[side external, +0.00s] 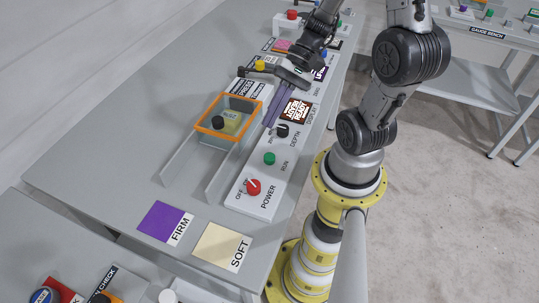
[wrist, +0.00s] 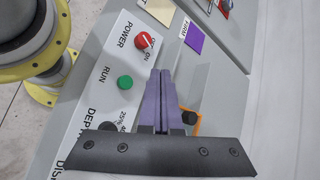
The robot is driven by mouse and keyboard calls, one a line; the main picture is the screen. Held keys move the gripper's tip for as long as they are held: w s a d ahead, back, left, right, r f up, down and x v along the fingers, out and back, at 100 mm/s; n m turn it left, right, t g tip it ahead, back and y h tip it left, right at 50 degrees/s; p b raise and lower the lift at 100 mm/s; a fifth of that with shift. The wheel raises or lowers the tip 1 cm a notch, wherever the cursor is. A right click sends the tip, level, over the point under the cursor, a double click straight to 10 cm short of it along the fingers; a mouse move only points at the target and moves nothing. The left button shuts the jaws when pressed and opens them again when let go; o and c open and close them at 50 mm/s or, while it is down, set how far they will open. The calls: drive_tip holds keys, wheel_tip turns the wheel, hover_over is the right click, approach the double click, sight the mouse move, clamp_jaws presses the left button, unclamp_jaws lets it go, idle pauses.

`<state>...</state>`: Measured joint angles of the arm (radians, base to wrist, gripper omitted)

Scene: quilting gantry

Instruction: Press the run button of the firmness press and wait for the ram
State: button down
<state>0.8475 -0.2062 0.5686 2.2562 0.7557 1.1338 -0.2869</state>
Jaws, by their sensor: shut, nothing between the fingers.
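The run button (side external: 269,158) is a green round button on the press's white panel (side external: 240,203), between the red power knob (side external: 253,187) and the black depth knob (side external: 282,130). In the wrist view the green run button (wrist: 125,82) is left of my fingertips, uncovered. My gripper (side external: 268,124) has purple fingers, shut together and empty, pointing down near the depth knob and apart from the button. The fingers also show in the wrist view (wrist: 161,72). The press has an orange-rimmed clear box (side external: 205,131) with a yellow block (side external: 231,121) and a black round part (side external: 217,122).
A dark red display (side external: 296,111) appears to read "LEVEL READY". Two rails run down the table from the box. A purple FIRM pad (side external: 160,221) and a cream SOFT pad (side external: 222,245) lie at the table's near end. The left of the table is clear.

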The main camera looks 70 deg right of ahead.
sight(272, 153)
drive_tip(key=shift+f, duration=0.1)
drive_tip(key=shift+f, duration=4.3)
drive_tip(key=shift+f, duration=0.1)
drive_tip(key=shift+f, duration=0.3)
